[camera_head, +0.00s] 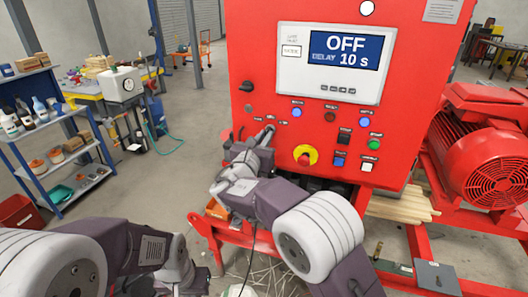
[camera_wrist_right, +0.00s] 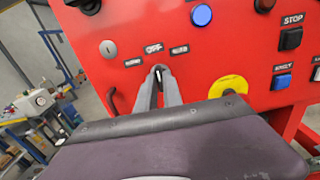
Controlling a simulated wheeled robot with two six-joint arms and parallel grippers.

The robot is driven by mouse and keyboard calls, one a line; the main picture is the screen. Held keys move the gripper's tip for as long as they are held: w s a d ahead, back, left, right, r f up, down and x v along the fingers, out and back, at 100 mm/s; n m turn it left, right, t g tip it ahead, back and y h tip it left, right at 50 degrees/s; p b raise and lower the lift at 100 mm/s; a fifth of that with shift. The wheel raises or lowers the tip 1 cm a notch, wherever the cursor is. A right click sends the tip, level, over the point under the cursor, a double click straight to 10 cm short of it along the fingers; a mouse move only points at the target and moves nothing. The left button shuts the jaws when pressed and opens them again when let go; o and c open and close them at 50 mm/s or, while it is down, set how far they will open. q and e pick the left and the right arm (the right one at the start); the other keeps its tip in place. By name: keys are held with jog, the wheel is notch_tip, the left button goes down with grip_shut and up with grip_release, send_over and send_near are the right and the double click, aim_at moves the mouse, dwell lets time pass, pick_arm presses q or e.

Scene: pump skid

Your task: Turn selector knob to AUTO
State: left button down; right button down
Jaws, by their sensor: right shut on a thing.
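The red control cabinet (camera_head: 258,80) carries the selector. My right gripper (camera_head: 269,130) reaches its lower left face, and its fingertips also show in the right wrist view (camera_wrist_right: 159,72). They are shut on the selector knob, just below three small position labels (camera_wrist_right: 153,48). The middle label appears to read OFF; the outer two are too blurred to read. The fingers mostly hide the knob, so I cannot tell its angle. The display (camera_head: 346,51) reads OFF, DELAY 10 s.
A red mushroom button on a yellow disc (camera_head: 306,155) sits right of my right gripper. Blue, black, green and white buttons lie farther right. A key switch (camera_wrist_right: 108,48) is left of the labels. A red motor (camera_head: 485,150) stands at the right.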

jog(key=m+b, duration=0.9)
jog(key=b, duration=0.2)
jog(key=shift+d+m, duration=0.1)
jog(key=shift+m, duration=0.3)
jog(key=shift+r, duration=0.1)
jog(key=c, duration=1.5)
grip_release()
jog(key=shift+w, duration=0.2)
jog(key=b+v, duration=0.2)
jog(key=v, duration=0.6)
jog(key=shift+s+a, duration=0.2)
jog(key=shift+s, duration=0.15)
jog(key=shift+f, duration=0.2)
